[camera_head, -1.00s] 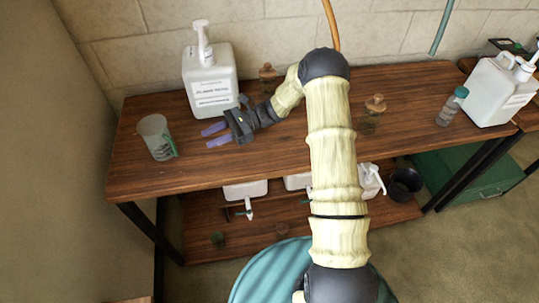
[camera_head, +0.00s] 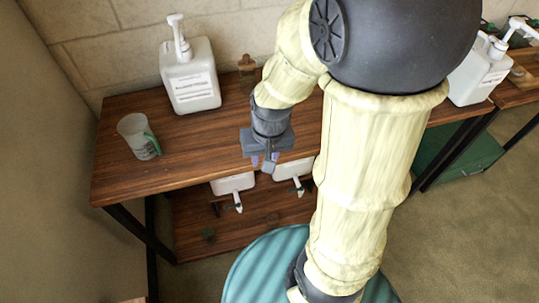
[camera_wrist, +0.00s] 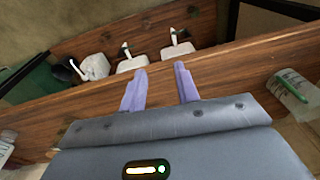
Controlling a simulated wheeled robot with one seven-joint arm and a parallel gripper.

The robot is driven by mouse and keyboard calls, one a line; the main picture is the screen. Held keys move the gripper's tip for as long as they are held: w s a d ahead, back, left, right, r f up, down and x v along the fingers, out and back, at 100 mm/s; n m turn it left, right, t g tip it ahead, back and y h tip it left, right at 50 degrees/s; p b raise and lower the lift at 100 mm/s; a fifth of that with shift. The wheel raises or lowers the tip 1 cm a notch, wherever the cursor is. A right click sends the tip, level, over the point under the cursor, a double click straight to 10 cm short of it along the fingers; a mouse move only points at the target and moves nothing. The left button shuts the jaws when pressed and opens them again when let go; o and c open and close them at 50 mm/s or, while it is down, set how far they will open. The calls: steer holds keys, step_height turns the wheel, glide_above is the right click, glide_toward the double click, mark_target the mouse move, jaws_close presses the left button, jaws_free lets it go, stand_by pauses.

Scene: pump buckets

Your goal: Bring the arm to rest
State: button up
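My gripper (camera_head: 266,162) points downward at the front edge of the wooden table in the head view, with the arm bent up in front of the table. In the wrist view its two purple fingers (camera_wrist: 160,85) stand apart with nothing between them. A measuring jug with a green handle (camera_head: 138,137) stands upright on the table's left end, and it also shows at the right of the wrist view (camera_wrist: 292,86). A white pump bottle (camera_head: 190,75) stands at the back of the table.
The wooden table (camera_head: 195,143) has a lower shelf with white pump containers (camera_head: 232,184) (camera_head: 292,171). Another white pump bottle (camera_head: 480,72) stands at the right. A small brown-topped bottle (camera_head: 246,68) stands at the back. A teal round surface (camera_head: 255,272) lies below my arm.

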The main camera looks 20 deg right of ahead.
steer(key=shift+s+d+r+n+t+h, duration=0.3)
steer(key=shift+s+d+r+n+t, duration=0.2)
steer(key=shift+n, duration=0.2)
steer(key=shift+r, duration=0.1)
steer(key=w+p+v, duration=0.3)
steer(key=p+v, duration=1)
steer(key=shift+r+p, duration=0.3)
steer(key=shift+r, duration=0.05)
steer(key=shift+s, duration=0.1)
